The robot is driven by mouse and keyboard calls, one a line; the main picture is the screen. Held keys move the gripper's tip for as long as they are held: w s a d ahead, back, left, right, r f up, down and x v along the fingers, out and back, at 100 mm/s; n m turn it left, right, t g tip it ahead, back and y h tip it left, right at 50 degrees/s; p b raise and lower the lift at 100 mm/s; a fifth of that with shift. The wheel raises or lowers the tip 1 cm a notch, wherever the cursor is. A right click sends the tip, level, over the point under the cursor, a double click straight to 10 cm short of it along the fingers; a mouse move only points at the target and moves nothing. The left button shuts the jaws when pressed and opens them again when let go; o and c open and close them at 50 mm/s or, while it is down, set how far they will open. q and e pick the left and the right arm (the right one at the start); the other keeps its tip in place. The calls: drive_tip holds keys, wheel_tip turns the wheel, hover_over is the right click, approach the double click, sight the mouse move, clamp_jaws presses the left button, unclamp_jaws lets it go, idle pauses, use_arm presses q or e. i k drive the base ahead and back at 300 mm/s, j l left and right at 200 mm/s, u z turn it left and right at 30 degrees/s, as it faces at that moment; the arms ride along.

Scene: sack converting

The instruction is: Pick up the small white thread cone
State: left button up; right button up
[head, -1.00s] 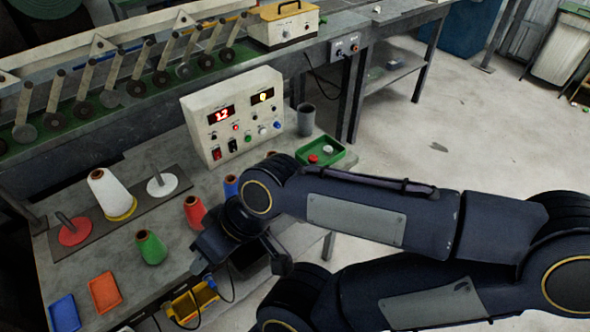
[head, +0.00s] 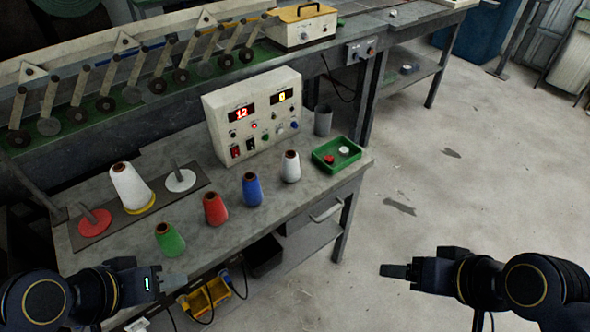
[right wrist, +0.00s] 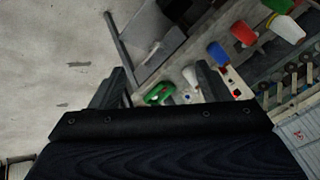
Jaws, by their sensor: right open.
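The small white thread cone (head: 291,167) stands upright on the grey bench, between the blue cone (head: 252,189) and the green tray (head: 318,158). It also shows in the right wrist view (right wrist: 190,76), near the right finger in the picture. My right gripper (head: 385,271) is open and empty, out over the floor to the right of the bench and well apart from the cone. Its spread fingers show in the right wrist view (right wrist: 165,80). My left gripper (head: 168,283) is at the bench's front edge, lower left; its jaw gap is not clear.
Red (head: 215,208) and green (head: 169,238) cones stand left of the blue one. A larger white cone (head: 131,187) sits on a holder behind them. A control box (head: 252,115) and grey cup (head: 323,120) stand behind. The floor at right is clear.

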sight(290, 171)
drive_tip(key=u, duration=1.6)
drive_tip(key=z, duration=1.65)
drive_tip(key=i+u, duration=0.25)
drive_tip(key=i+l+u, duration=0.1)
drive_tip(key=i+u, duration=0.2)
